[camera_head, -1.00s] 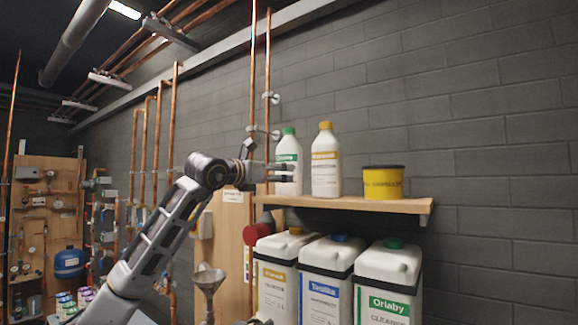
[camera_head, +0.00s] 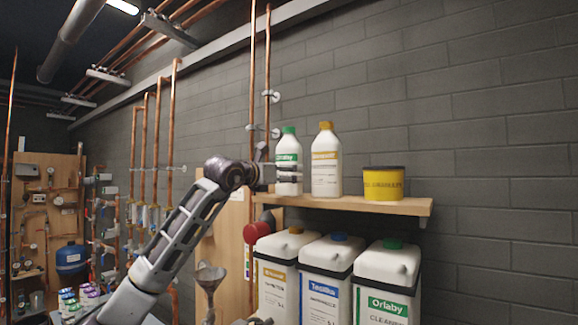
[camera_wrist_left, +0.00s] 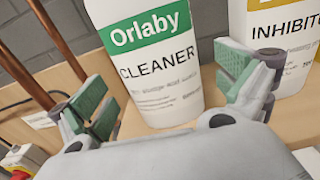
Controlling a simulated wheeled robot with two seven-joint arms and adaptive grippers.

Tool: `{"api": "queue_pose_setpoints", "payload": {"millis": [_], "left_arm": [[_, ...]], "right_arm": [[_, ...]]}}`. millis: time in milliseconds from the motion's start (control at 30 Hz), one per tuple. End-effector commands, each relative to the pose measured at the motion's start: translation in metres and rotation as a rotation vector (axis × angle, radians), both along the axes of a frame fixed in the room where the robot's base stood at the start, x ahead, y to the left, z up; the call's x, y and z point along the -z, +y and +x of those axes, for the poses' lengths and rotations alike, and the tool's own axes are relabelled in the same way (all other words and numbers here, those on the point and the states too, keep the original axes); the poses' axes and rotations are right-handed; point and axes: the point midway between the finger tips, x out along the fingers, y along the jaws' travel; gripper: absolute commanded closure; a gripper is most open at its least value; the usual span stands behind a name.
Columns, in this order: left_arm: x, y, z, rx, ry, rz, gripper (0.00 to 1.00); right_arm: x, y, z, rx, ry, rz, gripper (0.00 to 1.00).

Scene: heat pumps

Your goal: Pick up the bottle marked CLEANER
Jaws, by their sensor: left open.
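The bottle marked CLEANER (camera_head: 289,160) is white with a green cap and a green Orlaby label. It stands upright on the wooden shelf, leftmost of two bottles. In the left wrist view the CLEANER bottle (camera_wrist_left: 158,75) stands between the two spread green finger pads. My left gripper (camera_head: 284,178) is at the bottle's lower half in the head view. The left gripper (camera_wrist_left: 170,92) is open, with a visible gap beside the bottle; contact cannot be told. My right gripper is not recognisable in view.
A yellow-capped INHIBITOR bottle (camera_head: 326,162) stands close on the right; its label shows behind the right finger (camera_wrist_left: 290,45). A yellow tub (camera_head: 383,184) sits farther right on the shelf (camera_head: 350,204). Several large canisters (camera_head: 387,272) stand below. Copper pipes (camera_head: 252,90) run up the wall at left.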

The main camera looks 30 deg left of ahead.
Motion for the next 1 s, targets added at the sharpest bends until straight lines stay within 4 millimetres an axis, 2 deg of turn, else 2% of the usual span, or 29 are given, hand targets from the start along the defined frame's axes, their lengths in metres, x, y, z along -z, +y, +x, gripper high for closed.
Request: {"api": "queue_pose_setpoints", "payload": {"millis": [300,833,1000], "left_arm": [[-0.001,-0.005,0.027,0.0,0.0,-0.001,0.0],[0.0,-0.005,0.03,0.0,0.0,0.0,0.0],[0.0,-0.005,0.03,0.0,0.0,0.0,0.21]], "right_arm": [[-0.013,0.022,-0.003,0.001,0.003,0.023,0.29],[-0.012,0.006,-0.005,0.002,0.006,0.006,0.29],[-0.012,0.005,-0.005,0.003,0.006,0.005,0.29]]}}
